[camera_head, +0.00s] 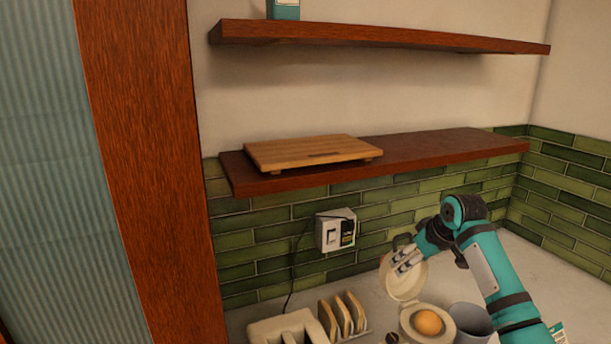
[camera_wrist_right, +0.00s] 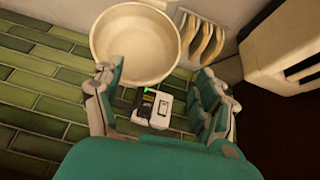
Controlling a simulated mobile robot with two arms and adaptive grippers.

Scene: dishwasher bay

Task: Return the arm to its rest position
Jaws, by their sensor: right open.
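My right arm comes in from the right in the head view, and its gripper (camera_head: 405,262) is beside the raised lid (camera_head: 408,285) of a cream egg cooker (camera_head: 408,322). An orange-brown egg (camera_head: 428,322) sits in the cooker's base. In the right wrist view my right gripper (camera_wrist_right: 160,98) has its two fingers spread wide apart with nothing held between them. The round cream lid (camera_wrist_right: 135,45) shows just beyond the fingers; whether a finger touches it I cannot tell. My left gripper is not in view.
A grey cup (camera_head: 470,320) stands right of the cooker. A rack with toast slices (camera_head: 345,315) and a cream toaster (camera_head: 285,328) stand to the left. A wall socket (camera_head: 335,232) with a cord is behind. A shelf (camera_head: 420,150) holding a wooden board (camera_head: 312,152) juts out above.

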